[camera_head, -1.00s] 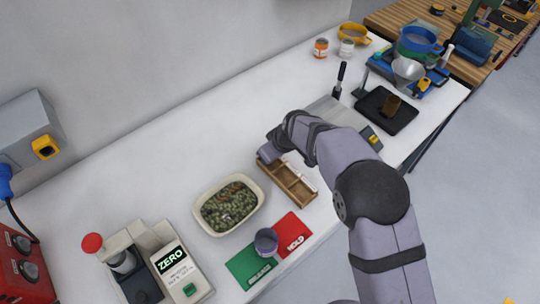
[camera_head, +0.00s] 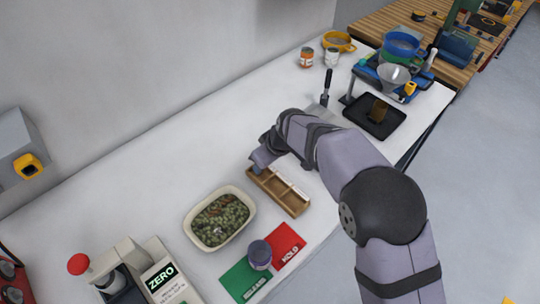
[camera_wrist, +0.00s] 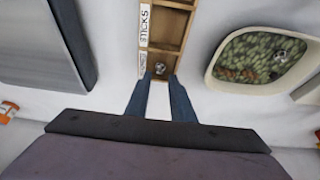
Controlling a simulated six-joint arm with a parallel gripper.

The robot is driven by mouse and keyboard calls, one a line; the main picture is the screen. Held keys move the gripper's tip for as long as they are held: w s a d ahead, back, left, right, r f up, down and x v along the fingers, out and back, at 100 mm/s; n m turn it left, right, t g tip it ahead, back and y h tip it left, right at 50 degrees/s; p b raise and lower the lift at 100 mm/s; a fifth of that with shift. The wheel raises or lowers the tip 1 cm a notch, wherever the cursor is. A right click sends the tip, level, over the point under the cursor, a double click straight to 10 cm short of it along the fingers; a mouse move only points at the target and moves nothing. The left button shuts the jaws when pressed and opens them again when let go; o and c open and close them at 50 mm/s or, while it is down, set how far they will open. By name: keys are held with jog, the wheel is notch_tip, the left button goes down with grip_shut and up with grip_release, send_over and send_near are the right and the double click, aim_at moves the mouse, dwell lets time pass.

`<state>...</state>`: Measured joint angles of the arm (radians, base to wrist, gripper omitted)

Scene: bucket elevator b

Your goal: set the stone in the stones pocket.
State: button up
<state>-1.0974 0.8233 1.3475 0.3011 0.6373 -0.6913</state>
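The wooden divided tray (camera_head: 292,207) lies on the white bench, with my gripper (camera_wrist: 160,79) over its far-left end in the head view. In the wrist view the tray (camera_wrist: 176,18) has white labels along one side. One reads STICKS; the label at the end pocket is too blurred to read. A small grey, shiny stone (camera_wrist: 160,68) shows in that end pocket, just beyond and between my fingertips. My two blue fingers are apart, with a gap on each side of the stone. The head view hides the fingertips and stone.
A cream bowl (camera_head: 187,224) of green and brown bits stands beside the tray, with a shiny bit among them in the wrist view. Green (camera_head: 240,281) and red (camera_head: 288,241) cards lie in front, with a purple cup (camera_head: 259,252). A scale (camera_head: 165,282) stands at lower left.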

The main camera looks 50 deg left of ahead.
jog(key=b+v, duration=0.2)
jog(key=v, duration=0.5)
jog(key=shift+d+r, duration=0.2)
jog(key=shift+r, duration=0.2)
jog(key=w+d+m+h, duration=0.1)
jog(key=w+d+m, duration=0.25)
jog(key=d, duration=0.65)
jog(key=w+d+f+m+t+h, duration=0.15)
jog(key=w+d, duration=0.25)
jog(key=d, duration=0.5)
jog(key=w+d+m, duration=0.3)
jog(key=d+m, duration=0.1)
jog(key=d, duration=0.6)
jog(key=s+d+f+m+h, duration=0.1)
jog(key=s+d+m, duration=0.3)
jog(key=d, duration=0.7)
jog(key=s+d+f+m+g+h, duration=0.1)
jog(key=s+d+f+m, duration=0.2)
jog(key=d, duration=0.9)
jog(key=s+m, duration=0.2)
jog(key=s, duration=0.2)
jog(key=shift+s, duration=0.4)
